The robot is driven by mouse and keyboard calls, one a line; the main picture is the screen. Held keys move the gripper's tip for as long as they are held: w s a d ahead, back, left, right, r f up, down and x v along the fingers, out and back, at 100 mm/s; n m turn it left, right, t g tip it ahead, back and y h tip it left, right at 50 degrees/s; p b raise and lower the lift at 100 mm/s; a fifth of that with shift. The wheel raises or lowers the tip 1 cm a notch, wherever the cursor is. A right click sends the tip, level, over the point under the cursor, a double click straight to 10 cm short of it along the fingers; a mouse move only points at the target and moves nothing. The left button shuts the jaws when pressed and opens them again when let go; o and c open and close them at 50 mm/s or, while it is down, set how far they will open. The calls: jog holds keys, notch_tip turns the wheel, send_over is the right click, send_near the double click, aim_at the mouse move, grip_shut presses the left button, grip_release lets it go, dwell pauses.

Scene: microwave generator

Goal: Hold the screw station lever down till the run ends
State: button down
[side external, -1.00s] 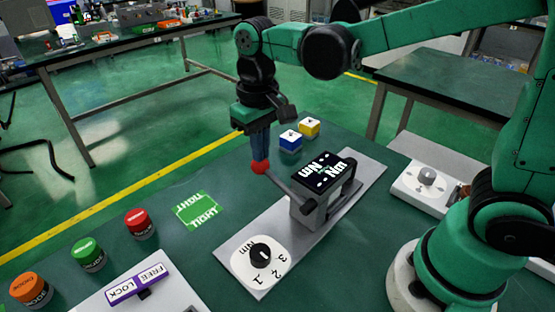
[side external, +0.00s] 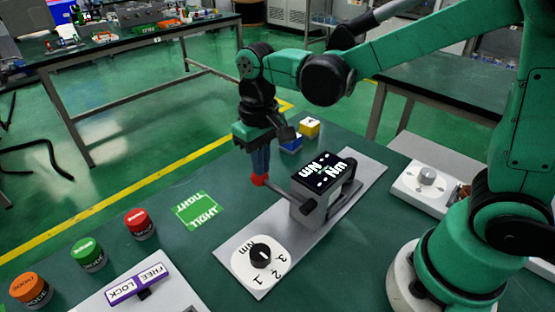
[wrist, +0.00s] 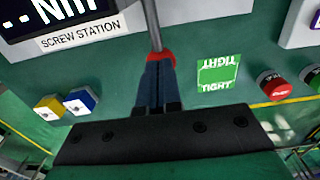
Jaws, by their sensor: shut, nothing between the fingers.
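The screw station (side external: 322,180) has a black display with white "Nm" text and stands on a grey plate. Its lever (side external: 284,193) is a grey rod with a red knob (side external: 259,181), reaching left from the housing. My gripper (side external: 260,172) is shut, pointing down, with its dark blue fingers on top of the red knob. In the wrist view the fingertips (wrist: 158,66) overlap the red knob (wrist: 160,56), and the rod (wrist: 152,25) runs up toward the display. The fingertips hide part of the knob, and the exact contact is hard to see.
A round dial (side external: 261,254) sits at the plate's near end. A green TIGHT card (side external: 198,210), red (side external: 139,224), green (side external: 88,254) and orange (side external: 30,290) buttons and a FREE/LOCK switch (side external: 136,284) lie left. Yellow (side external: 309,127) and blue (side external: 291,145) blocks stand behind.

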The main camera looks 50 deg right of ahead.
jog(key=shift+f, duration=1.15)
dwell(0.6)
notch_tip(320, 180, up, 10)
dwell(1.0)
